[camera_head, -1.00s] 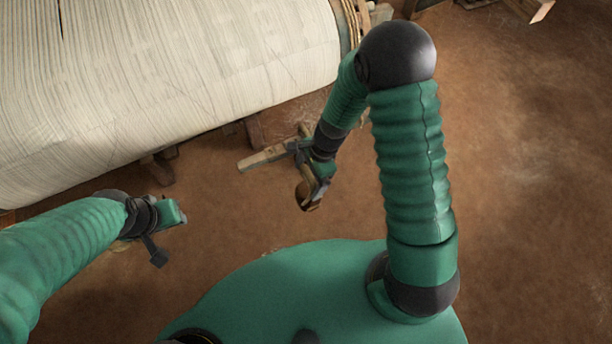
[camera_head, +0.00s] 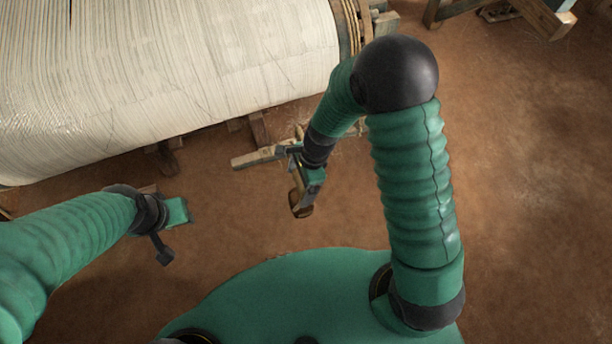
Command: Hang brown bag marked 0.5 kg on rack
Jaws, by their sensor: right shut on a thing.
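My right gripper (camera_head: 299,180) hangs near the middle of the head view, pointing down over the earth floor. It is shut on a small brown thing (camera_head: 302,209), which looks like the brown bag. The gripper partly covers it, and no weight mark can be read. My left gripper (camera_head: 178,212) is at the left over bare floor, beyond the end of my green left arm. Its fingers do not show clearly, and nothing is seen in it. I cannot make out a rack for certain.
The loom's wide roll of pale warp threads (camera_head: 180,70) fills the upper left. A wooden bar (camera_head: 255,158) lies or stands just behind my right gripper. Wooden framing (camera_head: 540,15) shows at the top right. The brown floor (camera_head: 540,200) at the right is clear.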

